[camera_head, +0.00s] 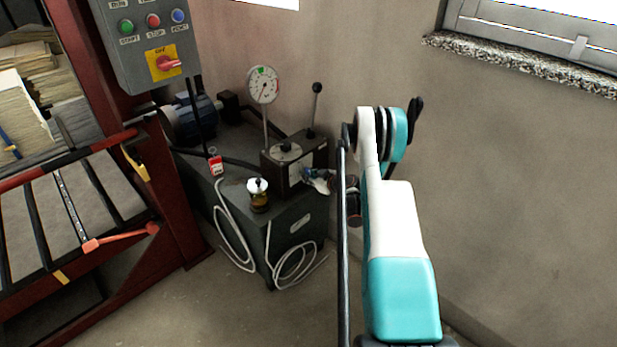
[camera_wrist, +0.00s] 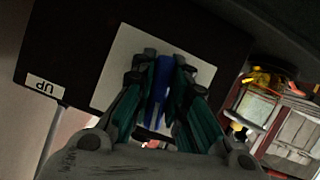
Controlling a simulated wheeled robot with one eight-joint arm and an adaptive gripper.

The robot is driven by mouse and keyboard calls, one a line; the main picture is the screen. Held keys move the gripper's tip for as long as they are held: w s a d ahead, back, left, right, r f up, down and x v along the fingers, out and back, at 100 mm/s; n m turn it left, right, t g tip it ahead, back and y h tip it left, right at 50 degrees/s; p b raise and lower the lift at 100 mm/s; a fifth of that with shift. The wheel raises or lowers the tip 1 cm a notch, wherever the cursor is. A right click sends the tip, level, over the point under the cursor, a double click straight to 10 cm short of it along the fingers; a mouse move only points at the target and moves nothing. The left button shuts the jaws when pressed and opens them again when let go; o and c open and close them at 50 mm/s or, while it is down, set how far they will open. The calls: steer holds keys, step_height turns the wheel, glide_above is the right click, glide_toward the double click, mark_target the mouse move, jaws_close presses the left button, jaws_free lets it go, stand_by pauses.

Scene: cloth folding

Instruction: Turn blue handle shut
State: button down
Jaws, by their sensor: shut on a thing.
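In the wrist view, the blue handle (camera_wrist: 160,78) sits between the two fingers of my gripper (camera_wrist: 158,72), in front of a pale square plate (camera_wrist: 118,62) on a dark block. The fingers are shut on the handle. In the head view, my gripper (camera_head: 322,180) is at the front right of the dark valve block (camera_head: 276,172) on the pump unit. The blue handle is too small and covered there to make out. How far the handle is turned is hard to tell.
A dial gauge (camera_head: 263,86) and a black-knobbed lever (camera_head: 315,105) rise from the unit. A white-capped jar (camera_head: 258,193) and a red tag (camera_head: 215,165) are to the left. A grey control box (camera_head: 140,50) and red frame (camera_head: 95,110) stand further left. The wall is behind.

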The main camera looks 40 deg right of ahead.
steer(key=shift+s+m+y, duration=0.1)
steer(key=shift+m+y, duration=0.4)
steer(key=shift+m, duration=0.3)
steer(key=c, duration=1.6)
jaws_free()
steer(key=shift+o, duration=0.2)
steer(key=v, duration=1.2)
steer(key=shift+r, duration=0.15)
